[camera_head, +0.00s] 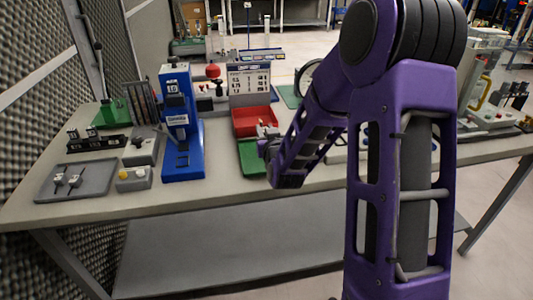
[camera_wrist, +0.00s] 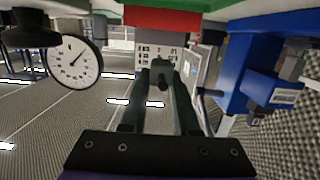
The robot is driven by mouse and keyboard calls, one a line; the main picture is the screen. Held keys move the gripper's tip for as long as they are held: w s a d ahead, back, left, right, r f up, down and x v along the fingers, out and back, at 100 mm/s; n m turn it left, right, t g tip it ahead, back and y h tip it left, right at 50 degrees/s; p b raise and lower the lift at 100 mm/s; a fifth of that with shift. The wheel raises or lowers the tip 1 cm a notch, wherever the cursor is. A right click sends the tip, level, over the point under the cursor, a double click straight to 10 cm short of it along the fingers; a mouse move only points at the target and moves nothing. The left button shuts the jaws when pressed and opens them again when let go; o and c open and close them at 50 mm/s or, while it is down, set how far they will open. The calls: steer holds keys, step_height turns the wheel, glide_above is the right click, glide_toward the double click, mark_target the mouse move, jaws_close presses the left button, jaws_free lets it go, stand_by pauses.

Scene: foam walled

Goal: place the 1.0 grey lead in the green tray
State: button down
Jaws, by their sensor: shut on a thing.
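The green tray (camera_head: 252,158) lies on the bench in front of a red tray (camera_head: 255,122). In the wrist view, which is upside down, the green tray (camera_wrist: 115,6) shows as a strip along the top edge. My gripper (camera_head: 266,138) is at the green tray's right side, above the bench. In the wrist view its fingers (camera_wrist: 160,78) are closed on a small dark grey piece (camera_wrist: 161,72), apparently the grey lead. Its marking cannot be read, and the fingers hide part of it. I cannot tell whether it touches the tray.
A blue tester (camera_head: 182,125) stands left of the trays. A printed board (camera_head: 249,79) stands behind the red tray. Further left are a grey tray (camera_head: 93,186) with two small leads, grey blocks (camera_head: 140,151) and a dark rack (camera_head: 97,146). A round dial (camera_wrist: 75,62) shows in the wrist view.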

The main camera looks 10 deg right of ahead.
step_height(320, 180, down, 8)
steer(key=shift+r+b, duration=0.25)
steer(key=shift+b, duration=0.25)
steer(key=shift+f, duration=0.15)
steer(key=c, duration=0.7)
jaws_free()
steer(key=shift+o, duration=0.2)
steer(key=shift+r, duration=0.25)
steer(key=s, duration=0.3)
steer(key=s+r+p, duration=0.1)
steer(key=s, duration=0.2)
steer(key=s+r, duration=0.1)
steer(key=s, duration=0.2)
steer(key=shift+s+p, duration=0.15)
steer(key=shift+p, duration=0.2)
steer(key=shift+s+f+p, duration=0.1)
steer(key=shift+p, duration=1.05)
